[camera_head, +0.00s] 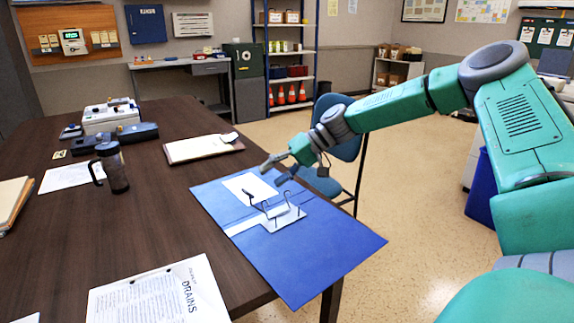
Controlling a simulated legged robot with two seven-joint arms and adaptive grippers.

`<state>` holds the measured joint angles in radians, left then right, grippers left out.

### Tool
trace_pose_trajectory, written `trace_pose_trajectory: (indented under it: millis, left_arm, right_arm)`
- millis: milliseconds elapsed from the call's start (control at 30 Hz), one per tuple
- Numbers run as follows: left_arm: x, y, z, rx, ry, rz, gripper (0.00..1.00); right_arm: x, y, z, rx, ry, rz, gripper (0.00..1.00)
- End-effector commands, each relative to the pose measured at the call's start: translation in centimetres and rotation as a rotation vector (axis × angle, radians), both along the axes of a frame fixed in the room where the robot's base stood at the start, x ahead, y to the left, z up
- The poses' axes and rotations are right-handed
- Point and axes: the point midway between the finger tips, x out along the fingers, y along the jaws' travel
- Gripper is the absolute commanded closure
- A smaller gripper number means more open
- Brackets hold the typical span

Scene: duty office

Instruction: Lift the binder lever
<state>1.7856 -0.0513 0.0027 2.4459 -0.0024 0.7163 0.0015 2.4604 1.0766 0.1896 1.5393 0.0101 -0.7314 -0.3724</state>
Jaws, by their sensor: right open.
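An open blue binder (326,250) lies flat on the dark table near its right edge, with part of it reaching past the edge. Its metal lever mechanism (287,221) sits on the binder's middle, with wire arches standing up from a plate. A lever with a dark tip (248,194) rises at the mechanism's left end. My right gripper (273,172) comes in from the right and is open and empty above the far part of the binder, close to the lever tip. I cannot tell whether it touches anything. My left gripper is not in view.
A printed sheet (160,295) lies at the near edge of the table (150,225). A clipboard (203,148) lies behind the binder, and a French press (113,168) stands to the left. A blue chair (345,148) stands beside the table, behind my right arm.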

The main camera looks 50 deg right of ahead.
Motion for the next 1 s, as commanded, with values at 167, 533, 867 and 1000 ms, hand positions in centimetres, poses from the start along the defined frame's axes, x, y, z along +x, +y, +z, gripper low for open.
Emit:
trace_pose_trajectory:
  millis: [167, 533, 867, 1000]
  left_arm:
    - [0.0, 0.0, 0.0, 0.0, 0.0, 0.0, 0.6]
    - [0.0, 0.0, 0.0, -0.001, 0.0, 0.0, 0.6]
    - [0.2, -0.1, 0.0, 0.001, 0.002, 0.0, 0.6]
    - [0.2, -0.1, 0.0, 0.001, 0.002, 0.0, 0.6]
  right_arm:
    - [-1.3, -2.1, 1.9, 0.0, -0.003, -0.001, 0.5]
    - [-2.4, -3.5, 3.1, -0.001, 0.002, 0.0, 0.5]
    - [-2.4, -3.5, 3.0, 0.0, 0.002, 0.0, 0.5]
    - [-2.4, -3.5, 3.0, 0.0, 0.002, 0.0, 0.5]
